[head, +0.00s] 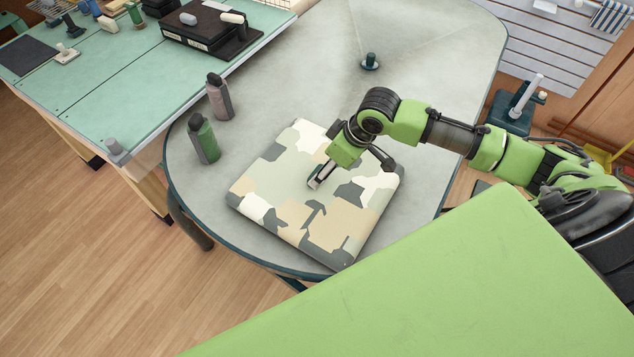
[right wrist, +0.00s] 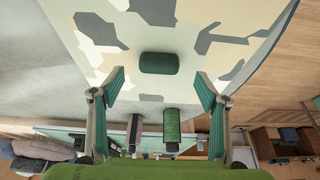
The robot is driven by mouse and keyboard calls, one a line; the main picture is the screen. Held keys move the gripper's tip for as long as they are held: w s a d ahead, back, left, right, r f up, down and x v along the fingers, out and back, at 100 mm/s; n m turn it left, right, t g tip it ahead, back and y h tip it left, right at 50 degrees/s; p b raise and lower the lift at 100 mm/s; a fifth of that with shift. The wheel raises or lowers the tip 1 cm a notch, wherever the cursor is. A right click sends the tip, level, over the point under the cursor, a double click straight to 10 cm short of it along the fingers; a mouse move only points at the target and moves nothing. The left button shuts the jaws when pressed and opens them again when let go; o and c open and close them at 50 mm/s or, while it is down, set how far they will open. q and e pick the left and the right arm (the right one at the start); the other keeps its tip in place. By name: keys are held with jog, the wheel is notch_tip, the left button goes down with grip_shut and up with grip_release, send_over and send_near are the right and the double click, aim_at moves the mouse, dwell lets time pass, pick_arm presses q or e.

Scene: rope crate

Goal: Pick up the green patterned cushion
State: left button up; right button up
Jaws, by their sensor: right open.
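The cushion (head: 290,212) is a thick square slab with a camouflage pattern of pale green, beige, white and grey-green patches. It lies flat near the round table's front edge. In the right wrist view the cushion (right wrist: 110,60) fills the upper middle. A small dark green rounded block (right wrist: 160,63) shows against its surface. My right gripper (head: 352,172) is over the cushion's upper right part with its fingers spread. In the right wrist view the gripper (right wrist: 160,76) is open, with the block between and just beyond its fingertips. Contact cannot be told. My left gripper is out of view.
The cushion is on a grey round table (head: 420,40). A green bottle (head: 204,140) and a grey-pink bottle (head: 219,98) stand left of the cushion. A small dark knob-like item (head: 370,61) stands farther back. A green-topped workbench (head: 120,90) adjoins at left. The table's back is mostly clear.

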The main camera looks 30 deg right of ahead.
jog(key=shift+w+a+f, duration=0.1)
jog(key=shift+w+f, duration=0.1)
jog(key=shift+f, duration=0.1)
jog(key=shift+w+a+f+p, duration=0.2)
jog(key=shift+w+f, duration=0.1)
jog(key=shift+f, duration=0.2)
jog(key=shift+w+a+f+p, duration=0.2)
jog(key=shift+w+f, duration=0.1)
jog(key=shift+f, duration=0.15)
jog(key=shift+x, duration=1.15)
jog(key=shift+w+f, duration=0.2)
jog(key=shift+f, duration=0.05)
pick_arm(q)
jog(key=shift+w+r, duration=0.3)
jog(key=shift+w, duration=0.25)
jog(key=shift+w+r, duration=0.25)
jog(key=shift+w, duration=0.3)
pick_arm(e)
jog(key=c, duration=1.4)
